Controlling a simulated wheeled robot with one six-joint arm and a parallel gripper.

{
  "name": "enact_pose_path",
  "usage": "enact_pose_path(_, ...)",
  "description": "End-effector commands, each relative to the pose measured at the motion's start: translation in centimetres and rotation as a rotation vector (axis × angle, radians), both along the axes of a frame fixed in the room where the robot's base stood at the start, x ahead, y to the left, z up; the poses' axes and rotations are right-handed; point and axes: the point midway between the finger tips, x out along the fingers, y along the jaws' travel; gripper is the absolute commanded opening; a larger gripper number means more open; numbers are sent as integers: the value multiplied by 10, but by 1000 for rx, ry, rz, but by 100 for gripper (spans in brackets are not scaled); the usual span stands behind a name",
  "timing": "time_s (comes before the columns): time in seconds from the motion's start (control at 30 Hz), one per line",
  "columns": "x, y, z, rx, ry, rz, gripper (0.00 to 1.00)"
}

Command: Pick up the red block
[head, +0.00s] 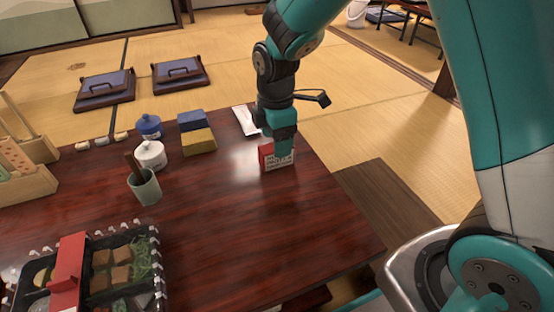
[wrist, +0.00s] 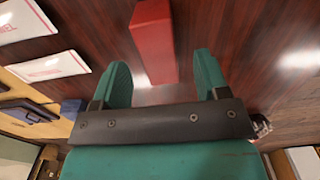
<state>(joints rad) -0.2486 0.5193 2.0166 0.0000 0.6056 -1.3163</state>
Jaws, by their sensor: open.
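The red block (head: 265,154) stands on the dark wooden table near its right edge in the head view. It shows a red side and a pale, marked front there, partly covered by my gripper (head: 284,148). In the wrist view the red block (wrist: 153,38) is a long plain red shape. It reaches from the top edge down between the two green fingers of my gripper (wrist: 162,62). My gripper is open, with a gap to the right of the block in that view. I cannot tell whether the fingers touch it.
A white packet (head: 245,120) lies behind the block. Blue (head: 192,120) and yellow (head: 198,143) blocks, a white jar (head: 150,155), a blue jar (head: 148,125) and a cup (head: 147,188) stand left. A lunch box (head: 155,262) is at front left. The table's right front is clear.

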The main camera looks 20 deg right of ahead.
Motion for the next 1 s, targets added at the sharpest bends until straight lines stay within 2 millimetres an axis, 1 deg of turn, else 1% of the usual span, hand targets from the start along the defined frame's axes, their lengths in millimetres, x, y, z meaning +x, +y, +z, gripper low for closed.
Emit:
enact_pose_path(0.03,0,-1,-13,0,0,0,68)
enact_pose_path(0.2,0,-1,-37,0,1,0,68)
enact_pose_path(0.3,1,-1,-42,0,0,0,68)
enact_pose_path(0.5,0,-1,-39,0,0,0,68)
enact_pose_path(0.53,0,-1,-39,0,0,0,66)
enact_pose_path(0.57,0,-1,-39,0,0,0,59)
enact_pose_path(0.6,0,-1,-39,0,0,0,50)
enact_pose_path(0.67,0,-1,-39,0,0,0,36)
enact_pose_path(0.7,0,-1,-39,0,0,0,27)
enact_pose_path(0.77,0,-1,-39,0,0,0,14)
enact_pose_path(1.0,0,-1,-39,0,0,0,14)
